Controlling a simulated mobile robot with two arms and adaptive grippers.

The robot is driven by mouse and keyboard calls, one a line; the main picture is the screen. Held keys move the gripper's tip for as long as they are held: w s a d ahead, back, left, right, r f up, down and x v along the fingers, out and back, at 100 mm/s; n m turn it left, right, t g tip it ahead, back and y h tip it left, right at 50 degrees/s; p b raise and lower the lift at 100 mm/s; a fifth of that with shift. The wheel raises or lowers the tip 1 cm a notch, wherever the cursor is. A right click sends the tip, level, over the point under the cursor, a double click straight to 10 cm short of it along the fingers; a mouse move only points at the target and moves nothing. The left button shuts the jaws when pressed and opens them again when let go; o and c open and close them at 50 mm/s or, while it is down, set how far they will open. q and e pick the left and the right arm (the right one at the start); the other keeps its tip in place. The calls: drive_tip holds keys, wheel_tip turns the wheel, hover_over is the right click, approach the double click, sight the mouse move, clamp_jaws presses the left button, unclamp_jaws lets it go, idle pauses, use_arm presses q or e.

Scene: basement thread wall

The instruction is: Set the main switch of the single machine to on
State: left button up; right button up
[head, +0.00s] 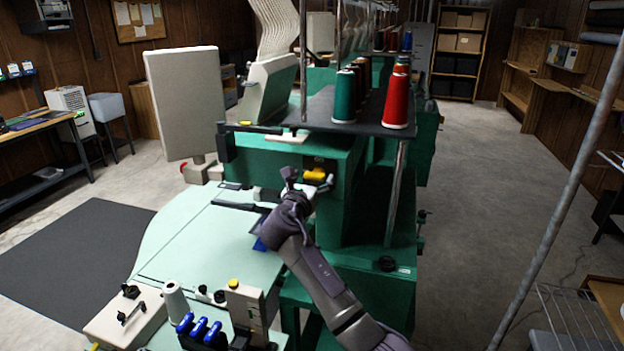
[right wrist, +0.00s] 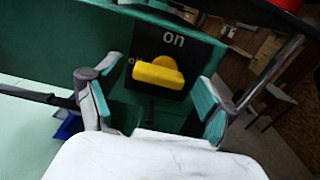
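The main switch is a yellow knob (head: 315,175) on a black plate on the green front of the machine (head: 270,158). In the right wrist view the knob (right wrist: 158,72) has its grip bar lying roughly level. My right gripper (head: 305,182) is in front of the switch. In the right wrist view my right gripper (right wrist: 150,92) is open, with one finger on each side below the knob and nothing between them. My left gripper is out of view.
A dark shelf (head: 320,112) with green and red thread cones (head: 397,100) overhangs the switch. A pale green table (head: 190,245) lies to the left, with a beige panel (head: 187,100) above. A slanting grey pole (head: 565,205) stands at the right. Open floor lies beyond the machine's right side.

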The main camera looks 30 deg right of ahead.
drive_tip(key=c, duration=1)
drive_tip(key=shift+m, duration=0.3)
drive_tip(key=m, duration=0.2)
drive_tip(key=shift+m, duration=0.4)
drive_tip(key=m+b, duration=0.1)
drive_tip(key=m, duration=0.3)
drive_tip(key=shift+s+d+m+b, duration=0.1)
drive_tip(key=shift+s+m+b, duration=0.05)
drive_tip(key=shift+m+b, duration=0.2)
drive_tip(key=m+b, duration=0.2)
drive_tip(key=m, duration=0.2)
drive_tip(key=shift+s+d, duration=0.1)
drive_tip(key=m+b, duration=0.3)
drive_tip(key=m, duration=0.2)
drive_tip(key=shift+s+d+m, duration=0.1)
drive_tip(key=shift+m, duration=0.25)
